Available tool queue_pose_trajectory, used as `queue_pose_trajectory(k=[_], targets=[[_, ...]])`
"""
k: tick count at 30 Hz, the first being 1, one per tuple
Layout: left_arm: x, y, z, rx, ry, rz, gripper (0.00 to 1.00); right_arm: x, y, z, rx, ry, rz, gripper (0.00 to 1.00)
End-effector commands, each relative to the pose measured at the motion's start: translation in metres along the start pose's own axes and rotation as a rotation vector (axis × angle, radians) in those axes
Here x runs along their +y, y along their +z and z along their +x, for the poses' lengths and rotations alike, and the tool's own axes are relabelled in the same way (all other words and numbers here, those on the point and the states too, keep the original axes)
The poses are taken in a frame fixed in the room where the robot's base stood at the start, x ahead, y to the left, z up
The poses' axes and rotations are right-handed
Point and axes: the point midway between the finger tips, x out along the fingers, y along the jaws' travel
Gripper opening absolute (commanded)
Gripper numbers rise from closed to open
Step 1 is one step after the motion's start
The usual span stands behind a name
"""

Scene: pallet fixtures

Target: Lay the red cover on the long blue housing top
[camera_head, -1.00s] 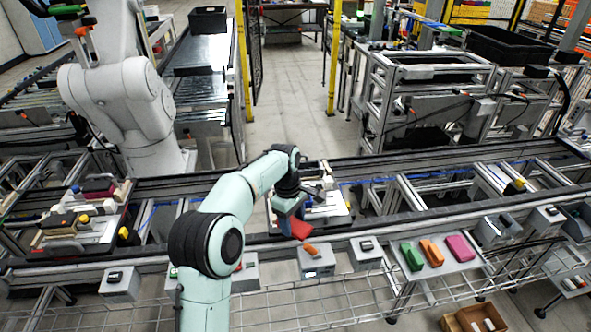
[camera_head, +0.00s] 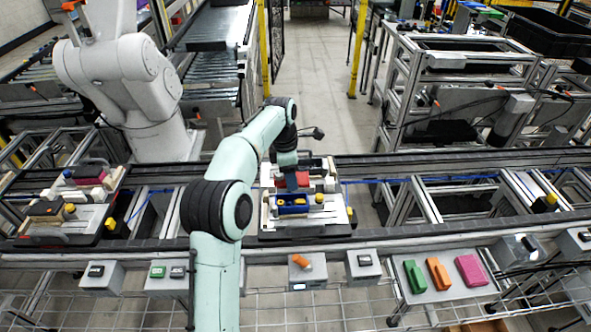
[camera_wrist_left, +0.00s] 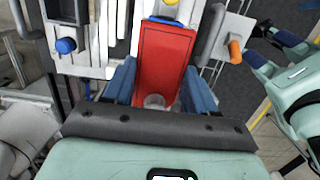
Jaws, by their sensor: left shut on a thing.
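My left gripper (camera_head: 291,184) is shut on the red cover (camera_head: 303,179) and holds it over the pallet (camera_head: 275,230) on the conveyor. In the left wrist view the red cover (camera_wrist_left: 165,55) is long and flat, between the two blue fingers (camera_wrist_left: 160,85). The long blue housing (camera_head: 292,210), with yellow inside, lies just in front of the cover in the head view. In the wrist view only its end shows past the cover. I cannot tell the height between them. At the wrist view's right edge, part of my right arm and its blue fingers (camera_wrist_left: 275,50) show, opening unclear.
A second loaded pallet (camera_head: 75,220) sits on the conveyor at left. A grey tray (camera_head: 449,290) at front right carries green, orange and magenta pieces. Small control boxes, one with an orange switch (camera_head: 300,261), line the front edge. A big light-grey robot arm (camera_head: 128,70) stands behind left.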

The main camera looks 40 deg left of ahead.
Motion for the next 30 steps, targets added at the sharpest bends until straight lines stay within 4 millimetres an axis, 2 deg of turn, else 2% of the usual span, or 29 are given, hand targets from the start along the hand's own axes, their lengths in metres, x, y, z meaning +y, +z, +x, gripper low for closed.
queue_pose_trajectory(k=[13,18,30], targets=[[-0.002,-0.006,0.041,0.003,-0.003,0.0,0.26,0.018,0.025,0.024,-0.031,0.011,0.011,0.43],[-0.001,-0.007,0.053,0.002,-0.002,0.0,0.26,0.02,0.028,0.028,-0.034,0.012,0.012,0.43],[0.0,-0.007,0.059,0.0,0.0,0.001,0.26,0.02,0.029,0.029,-0.035,0.012,0.012,0.43]])
